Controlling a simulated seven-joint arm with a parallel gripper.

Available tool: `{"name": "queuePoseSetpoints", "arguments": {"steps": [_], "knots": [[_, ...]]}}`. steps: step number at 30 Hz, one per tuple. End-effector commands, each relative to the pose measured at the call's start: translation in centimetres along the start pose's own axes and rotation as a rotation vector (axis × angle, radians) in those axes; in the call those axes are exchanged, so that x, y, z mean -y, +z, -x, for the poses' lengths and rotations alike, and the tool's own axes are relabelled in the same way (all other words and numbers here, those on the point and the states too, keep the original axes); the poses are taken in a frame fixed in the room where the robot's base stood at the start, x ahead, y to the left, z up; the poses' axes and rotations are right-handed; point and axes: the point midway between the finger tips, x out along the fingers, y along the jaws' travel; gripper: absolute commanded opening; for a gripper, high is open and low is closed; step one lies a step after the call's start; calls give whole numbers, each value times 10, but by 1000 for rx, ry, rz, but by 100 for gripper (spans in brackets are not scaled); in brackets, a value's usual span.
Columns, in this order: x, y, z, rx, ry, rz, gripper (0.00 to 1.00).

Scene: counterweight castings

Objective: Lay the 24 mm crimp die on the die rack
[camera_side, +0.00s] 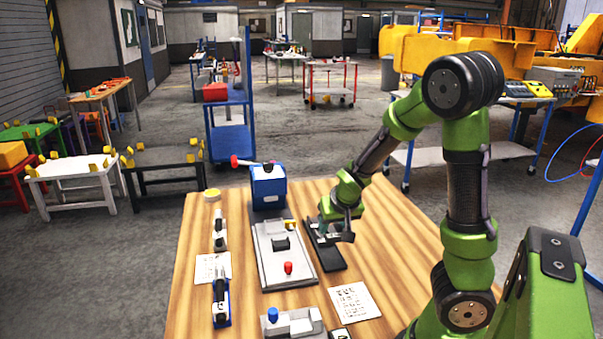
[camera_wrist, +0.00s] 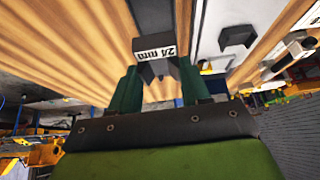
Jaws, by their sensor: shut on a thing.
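The 24 mm crimp die (camera_wrist: 156,46) is a dark block with a white "24 mm" label in the wrist view. It sits at the tips of my gripper's teal fingers (camera_wrist: 157,70), which are shut on it. In the side view my gripper (camera_side: 336,232) is low over a long black tray that looks like the die rack (camera_side: 328,261). The die is mostly hidden there by the gripper. I cannot tell whether it touches the rack. A dark piece, probably the rack (camera_wrist: 154,14), shows beyond the die in the wrist view.
A light grey tray (camera_side: 273,272) with a dark block (camera_side: 281,243) and a red knob (camera_side: 288,268) lies left of the rack. A blue box (camera_side: 268,187) stands behind. A printed sheet (camera_side: 354,303) lies in front. Bare wood is free to the right.

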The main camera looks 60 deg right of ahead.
Motion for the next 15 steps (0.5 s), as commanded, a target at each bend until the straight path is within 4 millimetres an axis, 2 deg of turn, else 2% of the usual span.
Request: {"name": "queuePoseSetpoints", "arguments": {"steps": [7,15], "knots": [[0,2,-4,-1,1,-2,5],[-1,14,-25,1,4,-3,5]]}}
